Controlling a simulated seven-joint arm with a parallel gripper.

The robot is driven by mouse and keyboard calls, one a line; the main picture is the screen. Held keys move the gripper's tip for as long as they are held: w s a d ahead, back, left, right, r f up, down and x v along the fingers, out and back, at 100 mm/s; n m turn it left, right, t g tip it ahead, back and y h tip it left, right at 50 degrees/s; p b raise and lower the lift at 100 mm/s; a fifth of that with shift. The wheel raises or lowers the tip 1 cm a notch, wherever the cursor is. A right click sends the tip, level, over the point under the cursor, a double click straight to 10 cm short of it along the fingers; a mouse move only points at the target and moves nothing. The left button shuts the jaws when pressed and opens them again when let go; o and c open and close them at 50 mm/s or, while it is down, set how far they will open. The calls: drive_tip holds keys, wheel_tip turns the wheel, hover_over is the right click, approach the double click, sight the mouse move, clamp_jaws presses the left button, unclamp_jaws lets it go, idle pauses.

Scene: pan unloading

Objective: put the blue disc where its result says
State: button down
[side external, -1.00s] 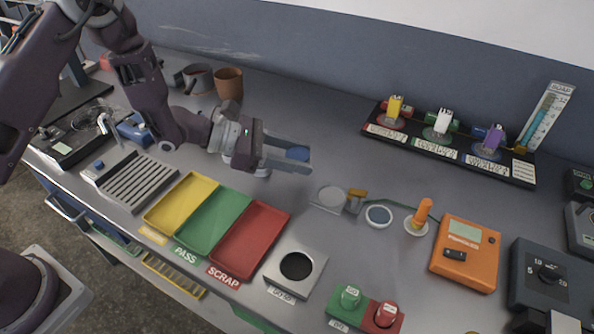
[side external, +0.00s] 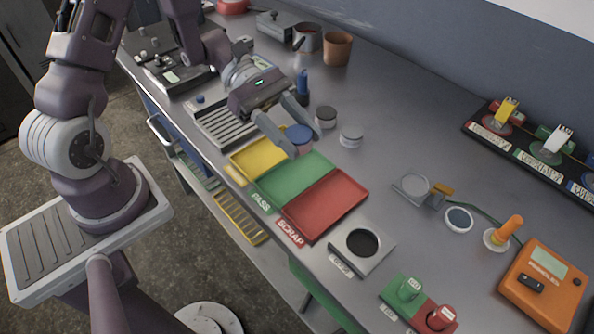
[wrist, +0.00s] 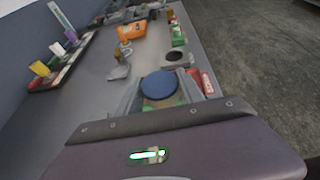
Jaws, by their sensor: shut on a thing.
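The blue disc (side external: 299,132) is held between the fingers of my gripper (side external: 297,134), which is shut on it. It is above the trays, by the back edge where yellow and green meet. In the wrist view the disc (wrist: 159,87) lies flat between the fingers, with green showing below it. The yellow tray (side external: 252,161), green tray (side external: 297,178) labelled PASS and red tray (side external: 325,204) labelled SCRAP sit side by side and look empty. The yellow tray's label is too small to read. The orange tester (side external: 541,284) has a display that I cannot read.
Two small round pots (side external: 326,117) and (side external: 351,137) stand behind the trays. A ribbed rack (side external: 222,124) is left of the trays. A square block with a dark round hole (side external: 361,243) is right of them. An orange-handled tool (side external: 508,228) stands upright near the tester.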

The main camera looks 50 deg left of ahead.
wheel_tip(320, 180, down, 8)
drive_tip(key=shift+f, duration=0.1)
drive_tip(key=shift+f, duration=0.1)
drive_tip(key=c, duration=0.7)
unclamp_jaws()
drive_tip(key=shift+c, duration=0.2)
